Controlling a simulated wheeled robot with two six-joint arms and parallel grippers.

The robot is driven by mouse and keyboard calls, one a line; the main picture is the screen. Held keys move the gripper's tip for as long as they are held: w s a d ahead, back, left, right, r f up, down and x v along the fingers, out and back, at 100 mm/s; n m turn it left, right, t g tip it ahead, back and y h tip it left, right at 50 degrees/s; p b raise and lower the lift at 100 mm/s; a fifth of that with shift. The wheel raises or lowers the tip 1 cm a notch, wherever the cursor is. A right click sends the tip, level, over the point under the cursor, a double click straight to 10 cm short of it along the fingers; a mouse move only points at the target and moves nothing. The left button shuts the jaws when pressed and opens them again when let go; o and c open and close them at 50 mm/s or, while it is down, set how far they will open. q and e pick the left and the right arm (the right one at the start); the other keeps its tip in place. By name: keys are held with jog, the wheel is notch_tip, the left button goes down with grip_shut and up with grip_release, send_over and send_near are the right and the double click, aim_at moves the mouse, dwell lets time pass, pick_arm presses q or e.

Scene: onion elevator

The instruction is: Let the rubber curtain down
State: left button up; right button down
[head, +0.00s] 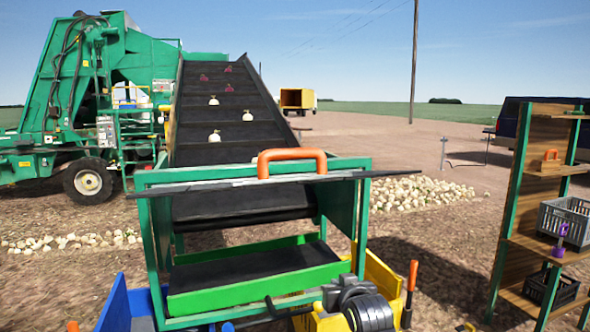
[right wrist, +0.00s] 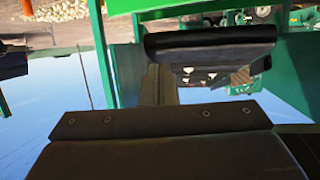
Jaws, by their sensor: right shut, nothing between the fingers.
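A green frame (head: 362,225) stands at the low end of the conveyor. A thin dark slab (head: 340,177), seen nearly edge-on, lies across its top; it looks like the raised rubber curtain, with no sheet hanging below it. An orange handle (head: 292,153) stands up at its middle. In the right wrist view, a dark sheet (right wrist: 165,155) with a bolted strip (right wrist: 160,118) fills the lower part; I cannot tell for certain that it is the curtain. My right gripper (head: 345,288) is shut and empty, low in front of the frame. My left gripper is not seen.
The conveyor belt (head: 208,150) carries several onions upward. A green tray (head: 250,291) sits inside the frame. A blue bin (head: 118,305) and a yellow bin (head: 385,275) flank it. An orange-topped lever (head: 412,276) rises beside my gripper. A wooden shelf (head: 540,185) stands at right.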

pick_arm(q)
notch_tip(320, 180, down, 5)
jog(key=b, duration=0.4)
pick_arm(e)
jog(key=s+a+r+t+y, duration=0.1)
jog(key=s+a+r+t, duration=0.15)
jog(key=r, duration=0.65)
jog(key=s+a+r+n+t+y, duration=0.15)
jog(key=s+r, duration=0.25)
jog(key=r, duration=0.4)
jog(key=s+a+r+m+t, duration=0.1)
jog(key=s+a+r, duration=0.15)
jog(key=r, duration=0.65)
notch_tip(320, 180, up, 13)
jog(key=n+t+y+p, duration=0.1)
jog(key=y+p, duration=0.1)
jog(key=p, duration=0.3)
send_over(296, 181)
jog(key=f, duration=0.1)
jog(key=f+p, duration=0.1)
jog(key=f, duration=0.1)
jog(key=shift+w+a+f+h, duration=0.1)
jog(key=shift+w+f+h, duration=0.15)
jog(key=shift+w, duration=0.15)
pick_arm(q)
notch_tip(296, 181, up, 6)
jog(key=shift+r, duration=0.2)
pick_arm(e)
jog(key=shift+s+f, duration=0.1)
jog(key=shift+f, duration=0.55)
